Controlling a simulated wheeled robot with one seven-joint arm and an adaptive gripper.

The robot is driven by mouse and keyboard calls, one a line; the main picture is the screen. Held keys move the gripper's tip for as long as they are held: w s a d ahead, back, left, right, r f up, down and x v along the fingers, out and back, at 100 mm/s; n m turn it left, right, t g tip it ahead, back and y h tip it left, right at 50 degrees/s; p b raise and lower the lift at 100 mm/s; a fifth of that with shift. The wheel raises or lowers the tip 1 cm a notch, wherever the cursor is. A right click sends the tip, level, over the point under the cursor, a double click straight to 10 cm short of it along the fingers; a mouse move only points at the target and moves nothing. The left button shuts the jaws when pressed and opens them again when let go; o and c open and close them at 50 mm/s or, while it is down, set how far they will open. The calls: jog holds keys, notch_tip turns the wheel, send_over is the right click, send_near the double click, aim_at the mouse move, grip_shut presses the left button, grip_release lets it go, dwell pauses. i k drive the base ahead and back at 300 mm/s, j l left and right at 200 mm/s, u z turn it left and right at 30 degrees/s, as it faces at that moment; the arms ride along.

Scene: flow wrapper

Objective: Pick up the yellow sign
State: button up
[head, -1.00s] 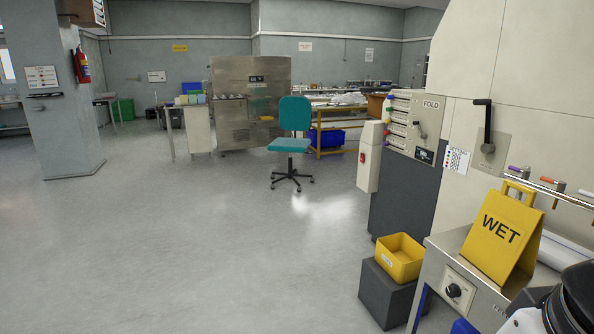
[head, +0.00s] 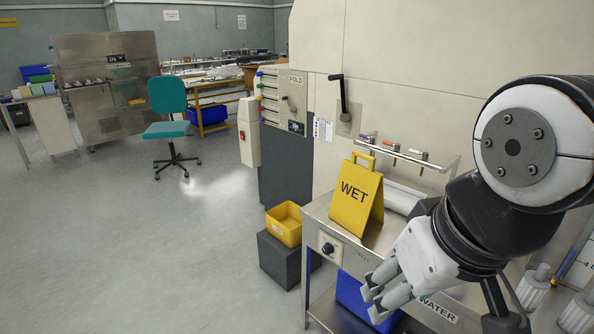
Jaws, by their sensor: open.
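The yellow sign (head: 357,197) is a folded A-shaped board with "WET" in black and a handle loop on top. It stands upright on the left part of a steel counter (head: 320,209) beside the large cream machine. My gripper (head: 372,293) is at the lower right, in front of the counter's front edge and below the sign's level in the picture. It is open, with nothing seen between its fingers, and apart from the sign. My arm covers much of the counter's right part.
A yellow bin (head: 285,224) sits on a dark grey block (head: 284,260) left of the counter. A blue bin (head: 354,293) is under the counter. A rail with coloured handles (head: 395,148) runs behind the sign. A teal chair (head: 169,125) stands farther back, with open floor at left.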

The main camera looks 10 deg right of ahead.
aim_at(359, 194)
jog(key=z, duration=0.45)
jog(key=i+j, duration=0.25)
jog(key=i+j+z, duration=0.1)
jog(key=i+j, duration=0.15)
jog(key=j, duration=0.15)
jog(key=i+j+z, duration=0.1)
jog(key=i+j, duration=0.35)
jog(key=j, duration=0.2)
jog(key=i+j+z, duration=0.1)
jog(key=j, duration=0.25)
jog(key=i+j, duration=0.3)
jog(key=i+j+z, duration=0.15)
jog(key=j, duration=0.3)
jog(key=i+j, duration=0.25)
jog(key=j, duration=0.15)
